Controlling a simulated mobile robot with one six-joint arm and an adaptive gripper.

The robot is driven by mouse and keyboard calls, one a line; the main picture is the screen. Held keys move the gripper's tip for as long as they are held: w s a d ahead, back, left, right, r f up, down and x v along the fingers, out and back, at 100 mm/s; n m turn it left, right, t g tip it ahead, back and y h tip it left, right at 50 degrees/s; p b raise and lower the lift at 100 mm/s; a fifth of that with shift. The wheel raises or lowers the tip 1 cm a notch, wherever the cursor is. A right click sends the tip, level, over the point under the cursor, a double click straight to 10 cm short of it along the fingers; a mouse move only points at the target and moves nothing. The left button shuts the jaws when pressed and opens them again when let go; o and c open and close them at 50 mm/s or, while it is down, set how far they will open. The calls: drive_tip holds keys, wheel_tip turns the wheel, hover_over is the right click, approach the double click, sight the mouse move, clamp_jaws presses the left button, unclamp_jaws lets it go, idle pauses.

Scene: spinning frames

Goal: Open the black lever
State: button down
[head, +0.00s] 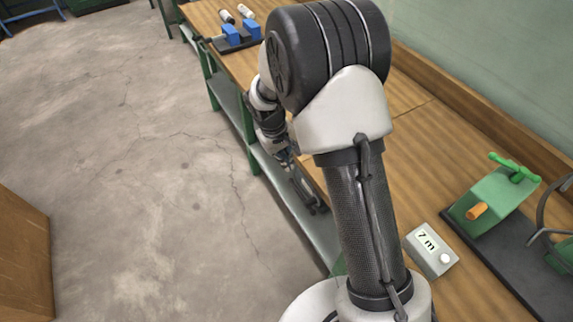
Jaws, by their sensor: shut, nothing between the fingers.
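I cannot clearly make out which part is the black lever. A small blue device (234,33) on a dark base stands at the far end of the bench, with a thin dark bar (208,38) sticking out at its left; the bar is too small to identify. My gripper (317,207) is shut and empty. It points downward near the bench's left edge, partly hidden behind my arm, and well apart from the blue device.
The wooden bench (458,148) has green legs and a lower shelf. At right stand a green machine (500,197) with an orange knob, on a black base, and a grey box (431,250) with a display. Two white-and-dark cylinders stand behind the blue device.

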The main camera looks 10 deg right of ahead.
sight(293, 184)
drive_tip(key=f+b, duration=0.1)
drive_tip(key=f, duration=0.3)
drive_tip(key=d+f+b, duration=0.1)
drive_tip(key=f, duration=0.2)
drive_tip(key=d+f+b, duration=0.1)
drive_tip(key=f, duration=0.3)
drive_tip(key=shift+w+d+f+b, duration=0.1)
drive_tip(key=shift+w+f+b, duration=0.25)
drive_tip(key=shift+d, duration=0.1)
